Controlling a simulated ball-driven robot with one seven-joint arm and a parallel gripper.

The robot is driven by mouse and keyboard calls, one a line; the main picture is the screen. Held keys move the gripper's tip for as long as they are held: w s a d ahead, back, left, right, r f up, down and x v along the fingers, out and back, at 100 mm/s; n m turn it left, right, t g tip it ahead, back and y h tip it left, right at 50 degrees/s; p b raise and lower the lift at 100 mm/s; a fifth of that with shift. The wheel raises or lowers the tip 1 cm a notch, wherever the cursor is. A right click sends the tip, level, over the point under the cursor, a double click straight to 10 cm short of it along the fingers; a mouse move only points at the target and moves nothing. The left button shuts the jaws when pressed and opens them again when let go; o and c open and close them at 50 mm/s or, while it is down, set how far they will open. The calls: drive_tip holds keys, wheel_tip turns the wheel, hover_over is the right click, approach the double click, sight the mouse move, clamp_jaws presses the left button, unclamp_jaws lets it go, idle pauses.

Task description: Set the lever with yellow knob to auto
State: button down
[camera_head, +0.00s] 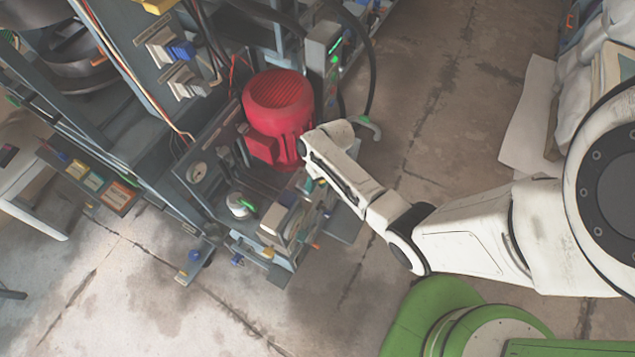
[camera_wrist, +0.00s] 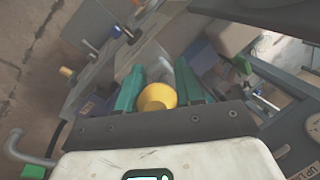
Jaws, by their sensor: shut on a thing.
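In the wrist view the lever's round yellow knob (camera_wrist: 157,97) sits between the two teal fingers of my gripper (camera_wrist: 161,82). The fingers are shut on it. A grey plate-like part lies just beyond the knob, and the lever's shaft is mostly hidden. In the head view my gripper (camera_head: 312,187) reaches down to the front side of the press (camera_head: 210,160), beside the red motor. The held knob cannot be made out there, hidden by my wrist. The auto marking cannot be read.
The red motor (camera_head: 276,115) stands close behind my gripper. A green knob (camera_wrist: 243,63), a blue knob (camera_wrist: 117,31) and a small orange knob (camera_wrist: 66,72) are near the fingers. A bent grey handle (camera_wrist: 25,150) is at left. Concrete floor (camera_head: 440,130) lies open right of the press.

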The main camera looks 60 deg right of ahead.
sight(305, 185)
drive_tip(key=shift+w+r+g+b, duration=0.15)
drive_tip(key=shift+w+r+g, duration=0.1)
drive_tip(key=shift+w+g, duration=0.4)
drive_tip(key=shift+w+r+g+b, duration=0.15)
drive_tip(key=shift+w+r+g, duration=0.1)
drive_tip(key=shift+w+g, duration=0.4)
drive_tip(key=shift+w+a+r, duration=0.1)
drive_tip(key=shift+w+r, duration=0.15)
drive_tip(key=shift+w, duration=0.75)
drive_tip(key=c, duration=0.9)
unclamp_jaws()
drive_tip(key=p+v, duration=0.1)
drive_tip(key=v, duration=0.9)
drive_tip(key=shift+w+r, duration=0.1)
drive_tip(key=shift+r, duration=0.3)
